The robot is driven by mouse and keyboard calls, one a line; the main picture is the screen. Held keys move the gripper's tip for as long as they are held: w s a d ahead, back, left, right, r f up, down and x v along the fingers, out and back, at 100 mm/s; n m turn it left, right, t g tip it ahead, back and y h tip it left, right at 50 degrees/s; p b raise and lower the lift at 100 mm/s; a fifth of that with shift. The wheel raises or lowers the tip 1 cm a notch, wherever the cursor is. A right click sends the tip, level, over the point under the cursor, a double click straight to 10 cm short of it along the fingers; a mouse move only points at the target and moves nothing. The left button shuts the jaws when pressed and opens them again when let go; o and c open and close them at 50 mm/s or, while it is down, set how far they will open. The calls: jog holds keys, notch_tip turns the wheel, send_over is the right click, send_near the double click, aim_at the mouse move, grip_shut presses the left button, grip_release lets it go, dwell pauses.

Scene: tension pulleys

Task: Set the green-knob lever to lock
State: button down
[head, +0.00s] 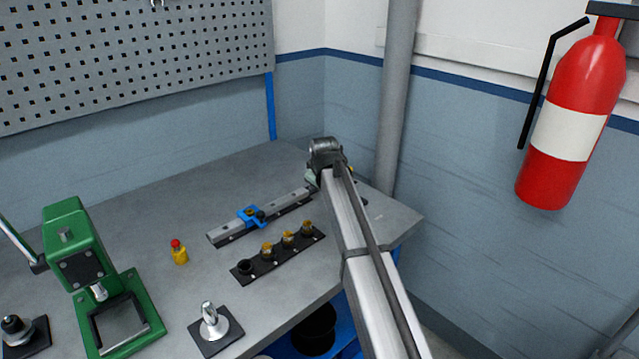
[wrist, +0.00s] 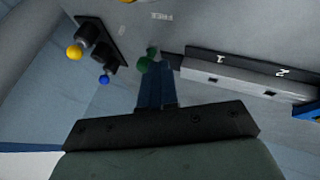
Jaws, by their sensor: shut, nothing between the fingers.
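The green knob (wrist: 145,63) of the lever shows in the wrist view, just at the tips of my gripper (wrist: 156,66). My gripper's blue-grey fingers are together with nothing held between them. The tips lie beside the knob; I cannot tell whether they touch it. A "FREE" label (wrist: 160,16) is on the surface above the knob in the picture. No lock label can be read, and the lever's exact setting is unclear. In the head view my arm reaches to the far right corner of the bench and hides the lever.
A yellow knob (wrist: 75,53) and a blue knob (wrist: 104,79) sit on a dark plate to the left. A rail marked 1 and 2 (wrist: 235,75) lies close on the right. The bench (head: 150,215) also holds a green press (head: 75,245) and a black strip with brass parts (head: 268,252).

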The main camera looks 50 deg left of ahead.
jog(key=shift+w, duration=0.1)
jog(key=w+n, duration=0.1)
jog(key=w+n+g, duration=0.1)
jog(key=n+g+y, duration=0.1)
jog(key=shift+w+d+n, duration=0.25)
jog(key=shift+w+n, duration=0.15)
jog(key=w+n+g, duration=0.1)
jog(key=w+n, duration=0.1)
jog(key=n, duration=0.1)
jog(key=n+g, duration=0.1)
jog(key=shift+w+a+g, duration=0.3)
jog(key=shift+w, duration=0.3)
jog(key=shift+w+a, duration=0.15)
